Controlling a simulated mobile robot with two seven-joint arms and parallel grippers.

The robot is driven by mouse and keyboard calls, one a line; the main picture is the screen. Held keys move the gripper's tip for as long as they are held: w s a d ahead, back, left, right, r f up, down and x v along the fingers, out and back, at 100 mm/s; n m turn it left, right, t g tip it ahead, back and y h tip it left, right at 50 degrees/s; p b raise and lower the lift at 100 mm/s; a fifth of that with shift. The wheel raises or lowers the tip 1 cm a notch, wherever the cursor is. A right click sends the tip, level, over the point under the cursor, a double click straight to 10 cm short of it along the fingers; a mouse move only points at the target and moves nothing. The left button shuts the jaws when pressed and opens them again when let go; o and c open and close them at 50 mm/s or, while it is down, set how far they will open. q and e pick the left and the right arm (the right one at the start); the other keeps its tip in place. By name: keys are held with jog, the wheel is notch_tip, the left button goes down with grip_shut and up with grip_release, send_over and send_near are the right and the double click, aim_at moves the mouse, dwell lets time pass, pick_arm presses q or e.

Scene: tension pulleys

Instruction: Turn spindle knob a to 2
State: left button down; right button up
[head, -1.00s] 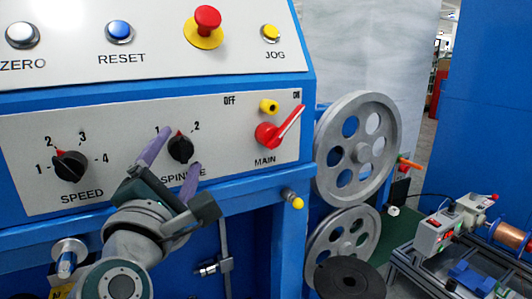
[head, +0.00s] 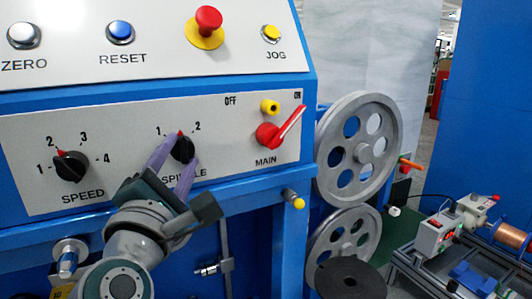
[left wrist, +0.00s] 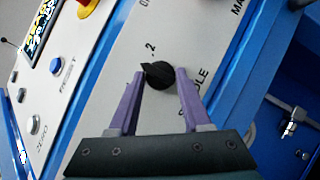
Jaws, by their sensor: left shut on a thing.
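The spindle knob (head: 183,149) is a small black rotary knob with a red pointer mark, on the light grey panel. Its red mark points roughly straight up, between the labels 1 and 2. My left gripper (head: 181,156) has its two purple fingers on either side of this knob and is shut on it. In the left wrist view the knob (left wrist: 160,77) sits between the fingertips of the left gripper (left wrist: 160,75), with the label 2 just above it. A finger partly hides the word SPINDLE. My right gripper is in no view.
The speed knob (head: 70,166) is to the left on the same panel. The red main switch lever (head: 280,127) and a yellow button (head: 269,107) are to the right. A red stop button (head: 208,19) is above. Large grey pulleys (head: 358,150) stand beyond the panel's right edge.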

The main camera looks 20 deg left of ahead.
pick_arm(q)
jog(key=shift+r+p, duration=0.2)
jog(key=shift+p, duration=0.3)
jog(key=m+g+p, duration=0.1)
jog(key=m+p, duration=0.2)
jog(key=p, duration=0.2)
jog(key=r+m+g+h+p, duration=0.1)
jog(key=m+g+p, duration=0.1)
jog(key=p, duration=0.3)
jog(key=shift+m+p, duration=0.3)
jog(key=shift+m, duration=0.3)
jog(key=shift+f+m+g+h+p, duration=0.15)
jog(key=shift+m+g+h+p, duration=0.25)
jog(key=shift+m+p, duration=0.65)
jog(key=shift+n, duration=0.25)
jog(key=shift+c, duration=1.8)
grip_release()
jog(key=shift+f, duration=0.1)
jog(key=p+v, duration=0.2)
jog(key=v, duration=0.8)
